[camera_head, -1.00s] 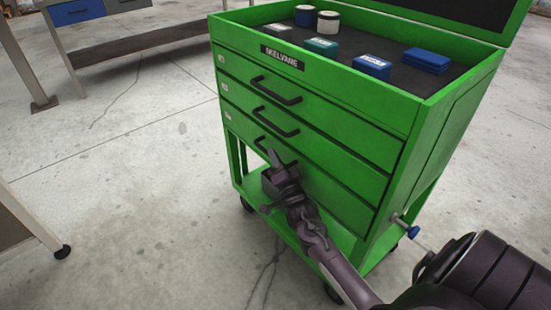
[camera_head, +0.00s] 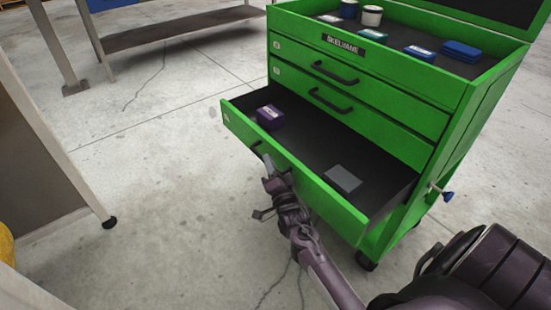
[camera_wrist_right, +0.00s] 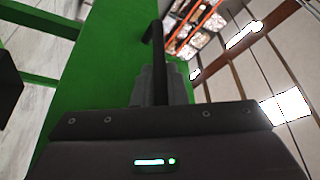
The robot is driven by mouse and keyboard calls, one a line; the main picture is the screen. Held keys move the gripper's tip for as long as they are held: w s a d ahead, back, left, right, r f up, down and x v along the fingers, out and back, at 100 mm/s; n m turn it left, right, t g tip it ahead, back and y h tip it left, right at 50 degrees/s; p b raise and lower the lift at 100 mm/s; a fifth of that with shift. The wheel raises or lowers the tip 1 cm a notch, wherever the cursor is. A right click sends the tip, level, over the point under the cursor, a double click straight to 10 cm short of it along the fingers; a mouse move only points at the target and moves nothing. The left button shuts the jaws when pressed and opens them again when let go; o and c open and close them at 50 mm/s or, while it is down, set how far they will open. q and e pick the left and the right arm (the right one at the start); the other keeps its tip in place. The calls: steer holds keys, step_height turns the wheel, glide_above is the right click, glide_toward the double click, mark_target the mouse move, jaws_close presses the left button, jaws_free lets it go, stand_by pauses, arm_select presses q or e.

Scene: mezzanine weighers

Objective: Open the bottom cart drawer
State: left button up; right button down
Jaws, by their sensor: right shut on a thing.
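The green tool cart (camera_head: 470,120) stands right of centre in the head view. Its bottom drawer (camera_head: 318,200) is pulled well out, showing a dark lining. A purple box (camera_head: 270,117) lies in the drawer's far left part and a flat grey piece (camera_head: 343,179) towards the right. My right gripper (camera_head: 272,170) is at the drawer's front, shut on the black bottom handle (camera_wrist_right: 157,60), which shows between the fingers in the right wrist view. Part of the handle is hidden by the gripper in the head view. My left gripper is not in view.
The two upper drawers (camera_head: 360,95) are shut. Small containers and blue cases (camera_head: 459,50) sit on the cart's top tray. A blue-tipped knob (camera_head: 447,196) sticks out at the cart's right side. A bench (camera_head: 50,150) stands at left; open floor (camera_head: 170,200) lies between.

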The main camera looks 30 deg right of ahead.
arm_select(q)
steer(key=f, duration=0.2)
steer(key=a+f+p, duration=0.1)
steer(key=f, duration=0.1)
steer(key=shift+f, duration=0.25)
arm_select(e)
steer(key=a, duration=0.7)
steer(key=shift+s+a, duration=0.15)
steer(key=shift+s, duration=0.15)
steer(key=shift+f, duration=0.1)
steer(key=c, duration=1.5)
jaws_free()
steer(key=shift+o, duration=0.2)
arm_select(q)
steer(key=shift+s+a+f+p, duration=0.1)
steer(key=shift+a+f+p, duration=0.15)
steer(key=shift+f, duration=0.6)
arm_select(e)
steer(key=v, duration=0.8)
steer(key=shift+w, duration=0.1)
